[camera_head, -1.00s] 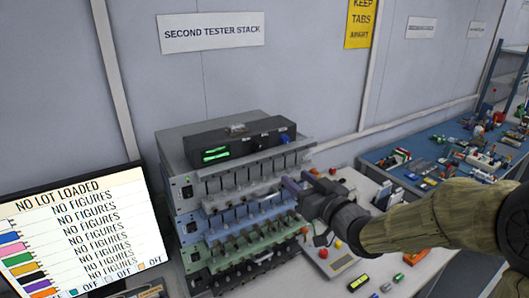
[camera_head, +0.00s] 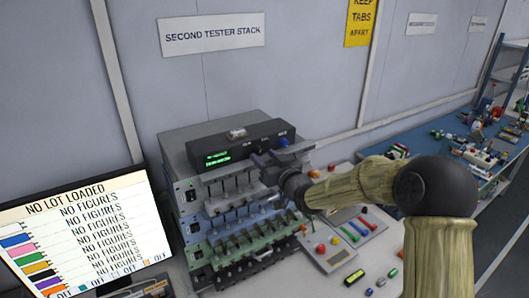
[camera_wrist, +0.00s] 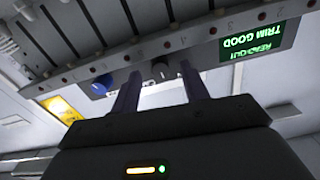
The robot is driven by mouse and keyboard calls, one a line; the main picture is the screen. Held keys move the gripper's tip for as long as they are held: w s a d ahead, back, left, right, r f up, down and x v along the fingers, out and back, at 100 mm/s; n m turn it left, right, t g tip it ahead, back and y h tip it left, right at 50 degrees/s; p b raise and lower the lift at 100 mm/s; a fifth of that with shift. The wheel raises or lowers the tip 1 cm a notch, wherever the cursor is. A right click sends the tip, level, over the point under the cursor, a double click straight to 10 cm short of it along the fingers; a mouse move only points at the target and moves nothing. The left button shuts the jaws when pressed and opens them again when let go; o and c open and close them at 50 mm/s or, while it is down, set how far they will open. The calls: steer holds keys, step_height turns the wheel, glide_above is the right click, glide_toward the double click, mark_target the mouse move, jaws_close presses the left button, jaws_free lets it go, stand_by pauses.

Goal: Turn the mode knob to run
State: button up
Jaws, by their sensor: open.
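A black control box (camera_head: 225,150) with a green display (camera_head: 217,158) sits on top of the tester stack. The wrist view shows its front upside down, with the display (camera_wrist: 252,46) reading "TRIM GOOD". A small dark knob (camera_wrist: 161,68) on this front lies between my fingers in that view; its setting is not legible. A blue knob (camera_wrist: 102,84) is beside it, outside the fingers, and shows in the head view (camera_head: 284,142) too. My gripper (camera_wrist: 158,82) is open and empty, its fingers pointing at the box front. Contact with the dark knob cannot be told.
Below the box are stacked tester trays (camera_head: 245,225) with rows of clips, close under my gripper. A monitor (camera_head: 85,235) reading "NO LOT LOADED" stands at the left. A pale panel (camera_head: 345,240) with coloured pieces lies at the right, and a blue bench (camera_head: 440,150) is behind.

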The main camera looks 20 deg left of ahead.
steer(key=shift+w+a, duration=0.2)
steer(key=shift+a, duration=0.1)
jaws_close()
